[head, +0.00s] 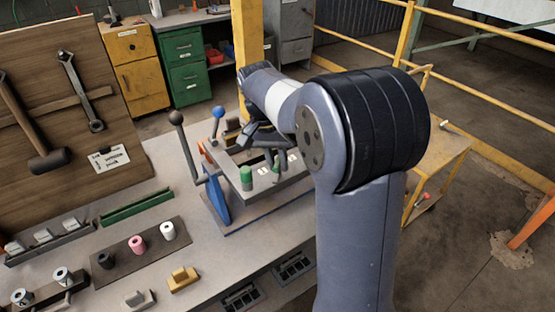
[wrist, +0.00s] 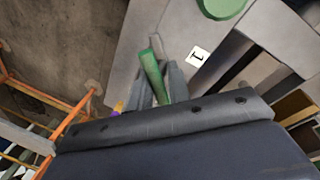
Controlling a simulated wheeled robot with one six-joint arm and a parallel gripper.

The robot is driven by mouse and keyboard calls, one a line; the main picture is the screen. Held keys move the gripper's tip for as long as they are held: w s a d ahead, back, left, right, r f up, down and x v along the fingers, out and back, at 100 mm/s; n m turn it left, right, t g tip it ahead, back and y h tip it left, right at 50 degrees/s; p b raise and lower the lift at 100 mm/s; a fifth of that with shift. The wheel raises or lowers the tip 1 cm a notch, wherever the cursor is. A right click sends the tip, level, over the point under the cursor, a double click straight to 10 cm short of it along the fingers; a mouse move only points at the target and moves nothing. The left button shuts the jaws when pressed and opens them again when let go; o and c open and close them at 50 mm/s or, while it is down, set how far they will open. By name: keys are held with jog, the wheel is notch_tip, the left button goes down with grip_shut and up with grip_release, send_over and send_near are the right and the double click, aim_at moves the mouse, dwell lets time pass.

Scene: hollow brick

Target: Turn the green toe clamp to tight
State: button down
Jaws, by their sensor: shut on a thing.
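The green toe clamp shows in the wrist view as a narrow green bar (wrist: 152,74) between the grey fingers of my gripper (wrist: 163,82). My gripper is shut on it. The bar stands tilted in the picture, and its lower end is hidden by the fingers and the wrist housing. In the head view my gripper (head: 279,154) reaches down over the grey fixture (head: 262,184) on the bench, and only a small green part of the clamp (head: 276,164) shows there. I cannot tell how tight the clamp is.
A green cylinder (head: 246,178) stands on the fixture beside my gripper; its round top (wrist: 222,6) is near. A white label marked 1 (wrist: 197,56) lies close by. Blue-knobbed (head: 218,112) and black-knobbed (head: 177,118) levers rise to the left.

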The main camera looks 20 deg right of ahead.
jog(key=n+p, duration=0.1)
jog(key=n, duration=0.3)
jog(key=shift+a+r+n+t+p, duration=0.1)
jog(key=shift+a+n+t+p, duration=0.05)
jog(key=shift+n+t+p, duration=0.2)
jog(key=n+t, duration=0.1)
jog(key=n, duration=0.3)
jog(key=shift+s+n+p, duration=0.1)
jog(key=shift+n+p, duration=0.15)
jog(key=shift+p, duration=0.15)
jog(key=c, duration=1.4)
grip_release()
jog(key=shift+a, duration=0.1)
